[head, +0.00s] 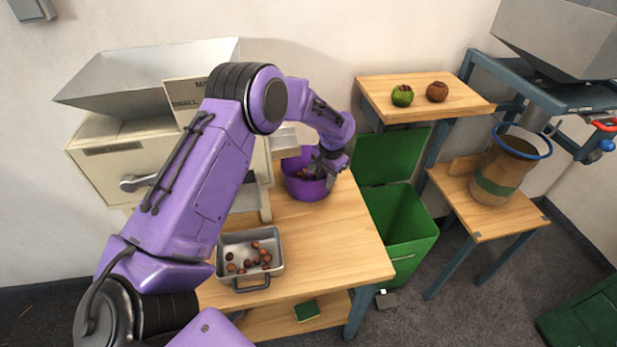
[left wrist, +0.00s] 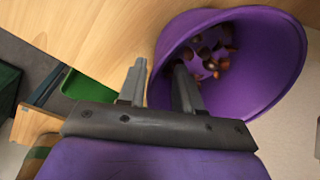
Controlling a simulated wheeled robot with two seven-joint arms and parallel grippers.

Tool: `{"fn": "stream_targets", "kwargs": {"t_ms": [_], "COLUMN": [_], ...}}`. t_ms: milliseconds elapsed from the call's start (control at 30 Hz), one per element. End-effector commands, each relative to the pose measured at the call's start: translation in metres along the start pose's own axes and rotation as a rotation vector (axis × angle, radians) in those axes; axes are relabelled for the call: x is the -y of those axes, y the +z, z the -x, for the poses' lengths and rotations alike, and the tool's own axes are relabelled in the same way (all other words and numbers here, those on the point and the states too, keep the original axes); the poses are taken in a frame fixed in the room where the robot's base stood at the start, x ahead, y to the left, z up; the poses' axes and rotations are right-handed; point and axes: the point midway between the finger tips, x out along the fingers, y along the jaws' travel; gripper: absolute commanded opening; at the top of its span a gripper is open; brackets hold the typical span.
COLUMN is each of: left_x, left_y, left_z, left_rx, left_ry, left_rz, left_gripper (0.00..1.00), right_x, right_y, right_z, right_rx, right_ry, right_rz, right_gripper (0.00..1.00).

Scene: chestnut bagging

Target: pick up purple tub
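The purple tub (head: 306,186) stands upright on the wooden table, near its back right, under the machine's spout. It also shows in the left wrist view (left wrist: 270,70), with several brown chestnuts (left wrist: 215,55) lying inside. My left gripper (head: 322,174) is at the right side of the tub. In the left wrist view its fingers (left wrist: 158,80) are apart and straddle the tub's wall, one inside the rim and one outside. A small gap shows between the outer finger and the wall. My right gripper is not in view.
A metal tray (head: 262,278) with several chestnuts sits at the table's front. A green bin (head: 405,225) stands right of the table. A small shelf (head: 450,97) holds a green husk and a brown one. A sack (head: 500,165) stands on a side stand.

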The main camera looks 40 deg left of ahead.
Motion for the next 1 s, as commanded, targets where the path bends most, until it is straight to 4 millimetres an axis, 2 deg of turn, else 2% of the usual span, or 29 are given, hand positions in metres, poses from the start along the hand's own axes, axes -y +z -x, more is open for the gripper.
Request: {"fn": "stream_targets", "kwargs": {"t_ms": [100,200,467,567,600,1000], "left_x": [-0.003,-0.003,-0.003,-0.003,-0.003,-0.003], "left_y": [-0.003,-0.003,-0.004,-0.004,-0.004,-0.004], "left_z": [-0.02,-0.036,-0.043,-0.042,-0.042,-0.038], "left_rx": [0.005,0.003,0.001,0.001,0.001,-0.001], "left_ry": [0.0,0.001,0.0,0.0,0.0,0.0], "left_rz": [0.0,0.0,0.0,0.0,0.0,0.0], "left_gripper": [0.34,0.34,0.34,0.05,0.0,0.0], "right_x": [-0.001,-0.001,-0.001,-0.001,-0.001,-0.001], "right_y": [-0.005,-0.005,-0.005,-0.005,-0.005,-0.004], "right_z": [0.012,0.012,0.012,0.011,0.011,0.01], "right_rx": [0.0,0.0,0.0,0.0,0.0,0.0], "right_ry": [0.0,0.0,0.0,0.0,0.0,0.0], "right_rz": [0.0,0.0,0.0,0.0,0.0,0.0], "right_gripper": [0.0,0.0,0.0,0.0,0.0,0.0]}}
